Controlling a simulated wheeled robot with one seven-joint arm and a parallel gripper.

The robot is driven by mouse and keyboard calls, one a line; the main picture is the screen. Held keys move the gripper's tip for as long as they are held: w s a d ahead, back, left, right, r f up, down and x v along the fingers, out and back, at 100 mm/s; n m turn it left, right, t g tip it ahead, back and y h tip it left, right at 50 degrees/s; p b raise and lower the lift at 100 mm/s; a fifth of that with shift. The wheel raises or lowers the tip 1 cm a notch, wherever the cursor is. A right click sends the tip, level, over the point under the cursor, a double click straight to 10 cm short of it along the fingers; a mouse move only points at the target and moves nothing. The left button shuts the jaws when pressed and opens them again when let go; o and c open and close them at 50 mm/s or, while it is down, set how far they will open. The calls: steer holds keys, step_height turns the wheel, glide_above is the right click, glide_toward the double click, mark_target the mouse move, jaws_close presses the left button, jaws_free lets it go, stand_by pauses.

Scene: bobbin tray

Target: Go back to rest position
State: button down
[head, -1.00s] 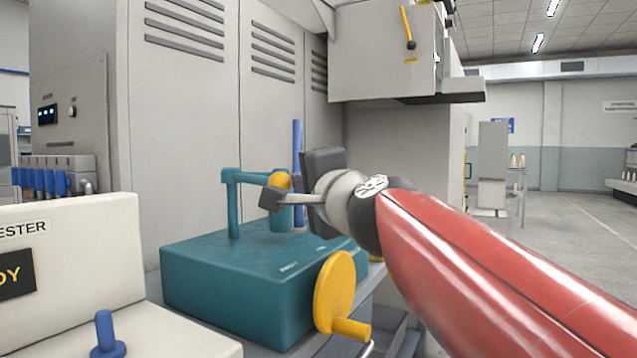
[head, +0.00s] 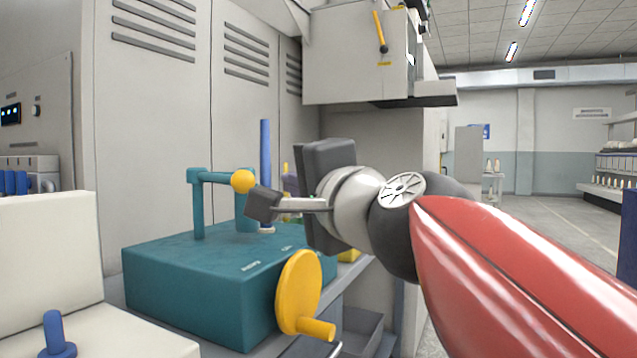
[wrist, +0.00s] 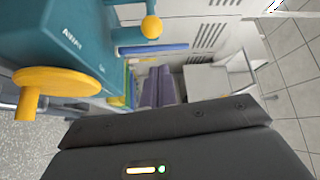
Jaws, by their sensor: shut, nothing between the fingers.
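My gripper (head: 262,205) is in the middle of the head view, at the end of my red arm. It is shut, with nothing seen between its fingers. It points left, in front of the teal machine's upright post and close to the yellow ball (head: 243,181) in the picture. I cannot tell whether it touches the ball. The wrist view shows a dark grey housing along the bottom, and the fingers are not visible there.
A teal machine (head: 190,290) with a yellow handwheel (head: 299,290) stands below my gripper. A blue rod (head: 265,150) rises behind it. A white tester (head: 45,250) is at left. A grey cabinet (head: 165,100) stands behind. Open floor (head: 560,225) lies at right.

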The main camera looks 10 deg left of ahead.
steer(key=s+d+f+n+g+h+p, duration=0.1)
steer(key=d+f+n+g+h, duration=0.1)
steer(key=d+f, duration=0.35)
steer(key=s+d+f+n+g+h+p, duration=0.1)
steer(key=s+d+f+n+h, duration=0.15)
steer(key=f, duration=0.65)
steer(key=d+f+n+g+h+p, duration=0.1)
steer(key=d+f+g+h, duration=0.1)
steer(key=d+f, duration=0.45)
steer(key=s+d+f+n+g+h, duration=0.1)
steer(key=s+d+f, duration=0.3)
steer(key=f, duration=0.4)
steer(key=s+d+f+n+g+h, duration=0.2)
steer(key=s+d+f+g+h, duration=0.1)
steer(key=s+f, duration=0.3)
step_height(320, 180, down, 2)
steer(key=shift+s+d+f+g+p, duration=0.15)
steer(key=shift+d+g+p, duration=0.3)
steer(key=shift+d, duration=0.45)
